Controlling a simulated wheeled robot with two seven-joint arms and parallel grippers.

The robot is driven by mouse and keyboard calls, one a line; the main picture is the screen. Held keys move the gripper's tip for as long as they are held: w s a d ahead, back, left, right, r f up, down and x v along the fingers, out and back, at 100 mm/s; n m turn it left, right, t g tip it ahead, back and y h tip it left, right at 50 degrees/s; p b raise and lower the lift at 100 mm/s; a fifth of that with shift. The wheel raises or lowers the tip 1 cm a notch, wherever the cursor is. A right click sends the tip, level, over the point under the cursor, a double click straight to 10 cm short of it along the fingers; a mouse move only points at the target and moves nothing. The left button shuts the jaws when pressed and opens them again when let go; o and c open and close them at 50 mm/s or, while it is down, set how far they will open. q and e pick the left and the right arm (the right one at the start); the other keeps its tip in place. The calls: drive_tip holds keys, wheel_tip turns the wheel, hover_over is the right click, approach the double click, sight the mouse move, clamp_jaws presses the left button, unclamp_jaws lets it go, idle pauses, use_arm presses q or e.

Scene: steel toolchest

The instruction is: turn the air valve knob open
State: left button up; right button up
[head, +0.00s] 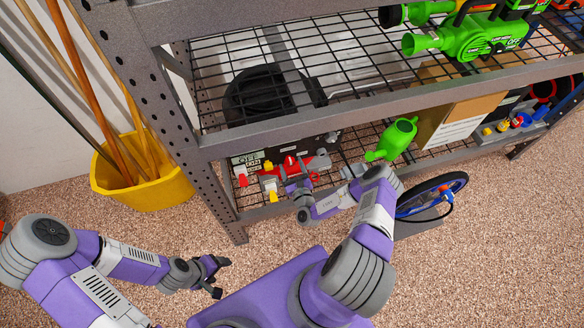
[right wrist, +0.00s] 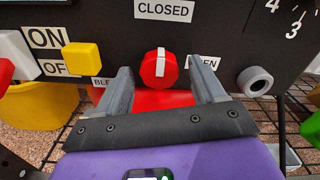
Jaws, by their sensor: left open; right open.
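The air valve knob (right wrist: 150,70) is a round red knob with a white stripe, on a black panel (right wrist: 110,28). Its stripe stands upright, pointing at the CLOSED label (right wrist: 164,10). The OPEN label is to the knob's right, partly hidden by a finger; a BLEED label is to its left, also partly hidden. My right gripper (right wrist: 159,72) is open, with one finger on each side of the knob; I cannot tell whether they touch it. In the head view my left gripper (head: 217,276) is open and empty, low, away from the rack.
A yellow switch (right wrist: 82,56) and ON/OFF labels are left of the knob; a grey round fitting (right wrist: 255,81) is right. The steel rack's shelf beam (head: 390,103) runs above.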

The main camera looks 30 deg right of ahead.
drive_tip(key=c, duration=1.1)
drive_tip(key=shift+o, duration=0.2)
drive_tip(key=shift+m, duration=0.4)
drive_tip(key=m+p, duration=0.1)
drive_tip(key=m, duration=0.1)
drive_tip(key=shift+m, duration=0.4)
drive_tip(key=m, duration=0.4)
drive_tip(key=shift+m+p, duration=0.3)
drive_tip(key=m, duration=0.4)
drive_tip(key=shift+m, duration=0.3)
drive_tip(key=m, duration=0.4)
drive_tip(key=shift+a+m, duration=0.1)
drive_tip(key=shift+m, duration=0.6)
